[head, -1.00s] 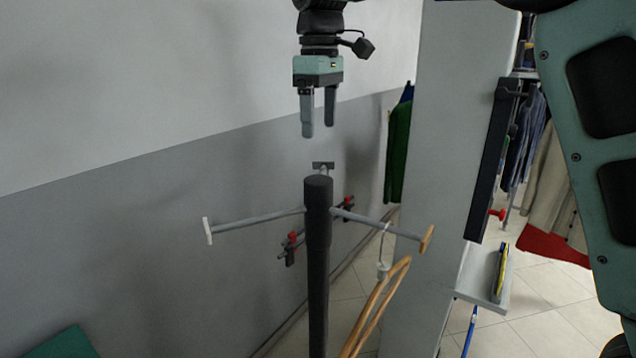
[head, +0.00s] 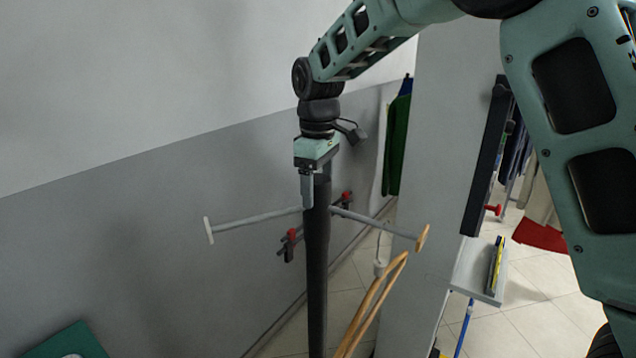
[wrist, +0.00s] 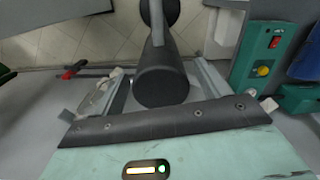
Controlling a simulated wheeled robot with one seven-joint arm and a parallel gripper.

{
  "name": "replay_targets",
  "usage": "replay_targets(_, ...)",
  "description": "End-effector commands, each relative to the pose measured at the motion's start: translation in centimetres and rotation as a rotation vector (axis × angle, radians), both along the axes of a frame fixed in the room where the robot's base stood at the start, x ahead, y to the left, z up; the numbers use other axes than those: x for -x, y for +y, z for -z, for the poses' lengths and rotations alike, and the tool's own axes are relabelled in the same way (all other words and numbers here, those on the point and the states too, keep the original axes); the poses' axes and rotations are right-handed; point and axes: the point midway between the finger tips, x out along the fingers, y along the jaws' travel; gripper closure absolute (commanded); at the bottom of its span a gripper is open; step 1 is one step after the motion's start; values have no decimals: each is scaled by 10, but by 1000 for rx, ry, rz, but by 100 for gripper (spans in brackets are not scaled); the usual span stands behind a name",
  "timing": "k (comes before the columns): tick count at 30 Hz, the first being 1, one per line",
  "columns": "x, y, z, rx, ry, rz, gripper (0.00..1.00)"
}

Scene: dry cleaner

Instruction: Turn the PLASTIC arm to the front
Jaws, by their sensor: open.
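A dark upright post (head: 317,250) carries grey arms at its top. The left arm (head: 257,219) ends in a white plate (head: 209,230). The right arm (head: 375,223) ends in a tan plate (head: 422,238). No lettering is readable, so I cannot tell which arm is PLASTIC. My gripper (head: 313,195) points down at the post's top, open, and hides part of it and the region behind. In the wrist view the post top (wrist: 160,85) shows between two grey finger-like bars, and a grey rod (wrist: 157,22) runs away beyond it.
Red-and-black fittings (head: 289,244) sit behind the post by the grey wall. A pale column (head: 440,150) with a small shelf (head: 482,275) stands to the right. A green object (head: 70,342) is at the lower left.

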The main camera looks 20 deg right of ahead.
Motion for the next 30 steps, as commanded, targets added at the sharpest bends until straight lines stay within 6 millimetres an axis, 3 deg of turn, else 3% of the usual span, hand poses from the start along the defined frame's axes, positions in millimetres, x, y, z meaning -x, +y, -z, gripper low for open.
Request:
replay_targets(3, 0, 0, 0, 0, 0, 0, 25)
replay_targets(4, 0, 0, 0, 0, 0, 0, 30)
replay_targets(10, 0, 0, 0, 0, 0, 0, 86)
replay_targets(20, 0, 0, -1, -1, 1, -46, 87)
replay_targets(30, -1, -1, -2, -1, 0, -278, 87)
